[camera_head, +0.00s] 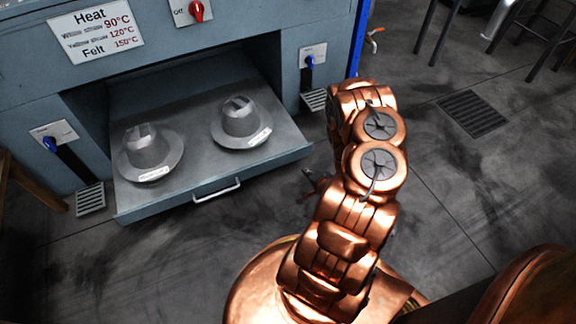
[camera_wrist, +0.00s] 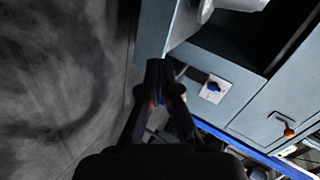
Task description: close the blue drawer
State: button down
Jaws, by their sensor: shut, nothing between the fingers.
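The blue-grey drawer (camera_head: 205,198) is pulled out of the machine, with a metal bar handle (camera_head: 217,190) on its front. Two grey metal hat forms, a left one (camera_head: 150,160) and a right one (camera_head: 240,124), stand in it. My gripper (camera_head: 310,182) is low, just right of and in front of the drawer's right front corner, partly hidden by my arm. In the wrist view my gripper (camera_wrist: 160,72) is shut and empty, its tips close to the drawer's front panel (camera_wrist: 154,28). I cannot tell whether they touch it.
The machine (camera_head: 240,50) has a heat sign (camera_head: 95,31), a red switch (camera_head: 196,11), and levers on the left (camera_head: 68,160) and right (camera_head: 309,75) of the opening. The floor before the drawer is clear. Stool legs (camera_head: 440,35) stand at the upper right.

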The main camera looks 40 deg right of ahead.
notch_tip(320, 180, down, 2)
jog(key=a+f+m+t+b, duration=0.1)
jog(key=a+m, duration=0.1)
jog(key=m+t+h+b, duration=0.1)
jog(key=b, duration=0.4)
send_near(284, 155)
jog(key=x, duration=0.3)
jog(key=f+x, duration=0.1)
jog(key=x, duration=0.2)
jog(key=shift+s, duration=0.25)
jog(key=shift+w+d+r, duration=0.1)
jog(key=shift+w+d, duration=0.15)
jog(key=shift+w, duration=0.35)
jog(key=shift+w, duration=0.1)
